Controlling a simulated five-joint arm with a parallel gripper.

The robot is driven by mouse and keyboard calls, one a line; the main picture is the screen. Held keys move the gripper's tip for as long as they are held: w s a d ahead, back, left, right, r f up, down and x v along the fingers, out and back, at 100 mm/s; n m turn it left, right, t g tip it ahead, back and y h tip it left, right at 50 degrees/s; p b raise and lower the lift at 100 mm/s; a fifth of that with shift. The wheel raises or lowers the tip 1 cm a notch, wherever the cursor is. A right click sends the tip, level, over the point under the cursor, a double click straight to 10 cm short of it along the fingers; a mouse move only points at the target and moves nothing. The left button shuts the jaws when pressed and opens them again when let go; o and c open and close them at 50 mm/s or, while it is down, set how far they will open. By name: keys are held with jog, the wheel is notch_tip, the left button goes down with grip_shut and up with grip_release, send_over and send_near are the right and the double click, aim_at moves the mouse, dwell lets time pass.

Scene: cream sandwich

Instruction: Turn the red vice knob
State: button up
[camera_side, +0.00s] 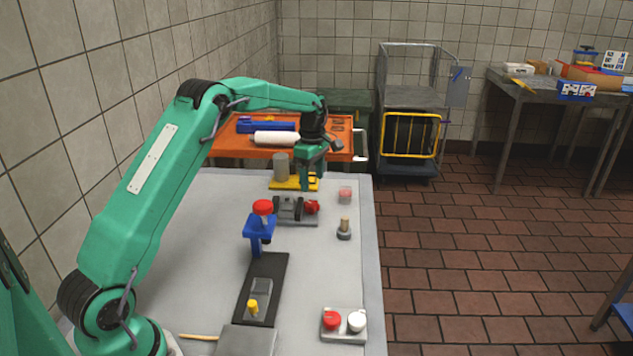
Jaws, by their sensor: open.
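A small grey vice (291,207) with dark jaws stands on the grey table, right of the picture's table centre. A red knob (312,207) sits at its right end. My gripper (312,186) points down from the green arm and is open. Its fingertips appear just above the red knob in this view; the exact gap in depth cannot be told. No object shows between the fingers.
A blue stand with a red top (262,207) is left of the vice. A yellow-based fixture with a grey cylinder (281,166) is behind it. A dark bolt-like post (344,230) stands right. A two-button box (344,325) is in front. The table's right edge is close.

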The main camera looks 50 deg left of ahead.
aim_at(311, 203)
jog(key=shift+n, duration=0.3)
jog(key=n, duration=0.5)
jog(key=shift+s+a, duration=0.1)
jog(key=shift+a, duration=0.1)
jog(key=shift+f, duration=0.15)
jog(key=shift+f, duration=3.8)
jog(key=shift+c, duration=0.2)
jog(key=c, duration=0.9)
